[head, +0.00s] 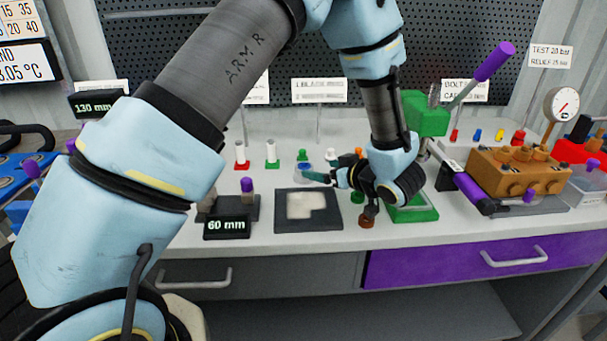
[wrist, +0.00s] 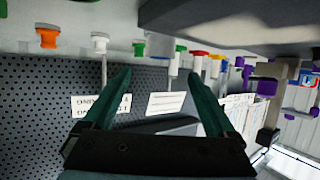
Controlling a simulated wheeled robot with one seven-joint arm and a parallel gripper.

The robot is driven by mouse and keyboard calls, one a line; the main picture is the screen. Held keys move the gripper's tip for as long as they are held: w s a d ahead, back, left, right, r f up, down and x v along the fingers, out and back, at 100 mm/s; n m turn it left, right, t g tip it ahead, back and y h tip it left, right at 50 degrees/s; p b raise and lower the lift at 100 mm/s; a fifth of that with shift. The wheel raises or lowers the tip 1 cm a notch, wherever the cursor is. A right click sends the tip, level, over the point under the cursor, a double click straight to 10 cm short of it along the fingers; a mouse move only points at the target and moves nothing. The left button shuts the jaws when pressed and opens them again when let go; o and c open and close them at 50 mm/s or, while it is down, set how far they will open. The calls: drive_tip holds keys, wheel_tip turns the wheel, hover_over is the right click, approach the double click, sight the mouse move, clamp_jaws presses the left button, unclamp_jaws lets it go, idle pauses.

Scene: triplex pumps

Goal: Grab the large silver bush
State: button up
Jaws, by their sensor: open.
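My gripper (head: 312,176) is open over the worktable, just above the dark square plate's far edge and pointing left. Its two teal fingers stand apart in the wrist view (wrist: 161,75), with nothing held between them. A small pale fitting with a blue end (wrist: 173,64) shows beyond the gap between the fingers. A blue round piece (head: 303,168) lies close to the fingertips in the head view. I cannot tell which small fitting is the large silver bush.
A dark plate (head: 308,223) lies in front. A green lever press (head: 426,115) and an orange pump block (head: 518,172) stand right. A pegboard (head: 440,25) is behind.

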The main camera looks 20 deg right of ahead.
sight(307, 168)
drive_tip(key=shift+p+x, duration=1.25)
drive_tip(key=shift+x, duration=2.3)
drive_tip(key=shift+s+f, duration=0.1)
drive_tip(key=shift+f, duration=0.1)
drive_tip(key=shift+c, duration=0.3)
clamp_jaws()
